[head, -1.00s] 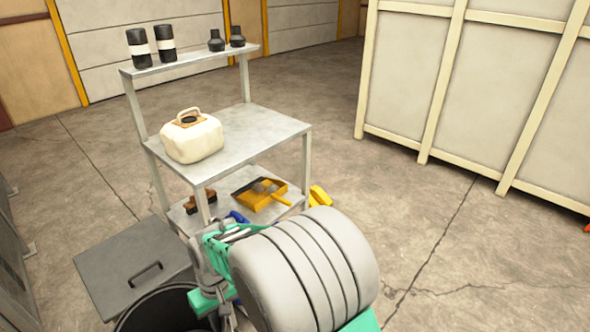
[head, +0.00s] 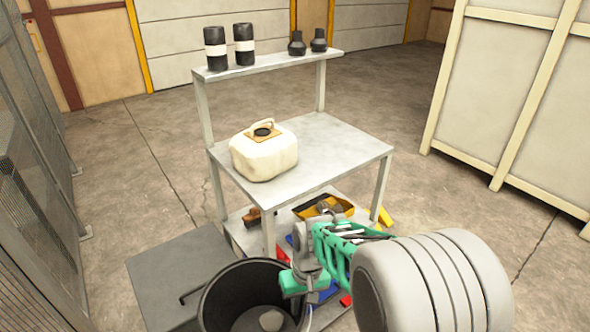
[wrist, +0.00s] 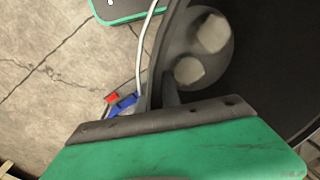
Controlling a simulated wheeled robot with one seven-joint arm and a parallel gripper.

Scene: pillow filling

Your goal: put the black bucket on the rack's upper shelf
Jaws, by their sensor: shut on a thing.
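The black bucket (head: 215,300) is at the bottom of the head view, upright or nearly so, its open mouth facing up. My gripper (head: 297,284) is shut on its right rim. The wrist view shows the bucket's dark inside (wrist: 285,65) with pale lumps in it; its underside is hidden. The metal rack (head: 268,240) stands just beyond the bucket. Its narrow top shelf (head: 275,60) holds two dark canisters and two small black bottles. Its wide middle shelf (head: 330,140) holds a cream jug (head: 264,152) toward the left, with bare surface to the right.
A yellow dustpan (head: 325,206) and a brown brush (head: 256,217) lie on the rack's low shelf. A grey lidded box (head: 180,265) is left of the bucket. Mesh panels (head: 40,190) line the left, pale panels (head: 500,90) the right.

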